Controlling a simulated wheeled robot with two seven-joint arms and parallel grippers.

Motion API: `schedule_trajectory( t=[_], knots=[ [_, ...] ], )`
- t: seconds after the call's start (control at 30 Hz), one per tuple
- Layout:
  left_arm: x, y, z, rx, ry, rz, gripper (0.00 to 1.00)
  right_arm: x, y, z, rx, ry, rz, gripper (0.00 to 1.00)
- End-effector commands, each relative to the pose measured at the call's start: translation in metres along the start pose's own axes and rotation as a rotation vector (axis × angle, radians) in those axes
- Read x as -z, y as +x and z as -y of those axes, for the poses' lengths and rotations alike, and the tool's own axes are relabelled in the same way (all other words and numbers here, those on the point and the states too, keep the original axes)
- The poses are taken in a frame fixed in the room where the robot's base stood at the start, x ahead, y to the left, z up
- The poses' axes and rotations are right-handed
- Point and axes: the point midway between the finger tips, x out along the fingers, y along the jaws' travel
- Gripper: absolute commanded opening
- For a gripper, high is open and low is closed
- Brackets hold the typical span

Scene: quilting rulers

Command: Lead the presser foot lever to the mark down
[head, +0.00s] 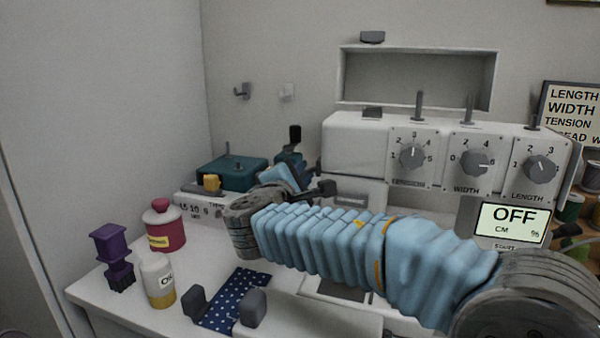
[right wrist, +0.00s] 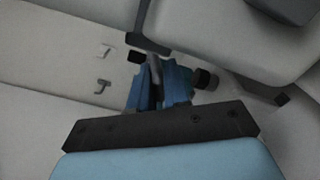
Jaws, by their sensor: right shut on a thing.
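My right gripper (head: 288,174) reaches in at the left end of the white sewing machine (head: 350,135), with its light blue arm crossing in front of the machine. In the right wrist view its two blue fingers (right wrist: 160,88) are closed around a thin grey rod (right wrist: 154,68), which appears to be the presser foot lever. A dark bar with a black end (head: 325,188) sticks out beside the gripper in the head view. The hand hides much of the lever, and I cannot read a down mark. My left gripper is not in view.
A dotted blue cloth (head: 235,298) lies between two grey blocks at the front. A teal box (head: 232,174) sits behind. The display (head: 512,223) reads OFF.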

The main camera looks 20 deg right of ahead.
Motion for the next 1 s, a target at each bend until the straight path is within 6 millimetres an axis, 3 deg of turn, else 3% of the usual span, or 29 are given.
schedule_trajectory(
  t=[0.47, 0.5, 0.6, 1.0],
  knots=[
    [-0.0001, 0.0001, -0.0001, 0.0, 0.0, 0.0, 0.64, 0.0009, -0.0003, 0.0019, 0.002, -0.015, -0.001, 0.0],
    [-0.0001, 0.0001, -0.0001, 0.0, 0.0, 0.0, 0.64, 0.001, -0.0003, 0.0019, 0.002, -0.015, -0.001, 0.21],
    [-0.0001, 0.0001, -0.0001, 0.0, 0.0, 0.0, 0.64, 0.0008, -0.0002, 0.0017, 0.002, -0.014, -0.001, 0.36],
    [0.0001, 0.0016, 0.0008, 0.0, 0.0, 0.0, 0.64, 0.0013, -0.0091, 0.0016, 0.0, -0.013, -0.002, 0.37]
  ],
)
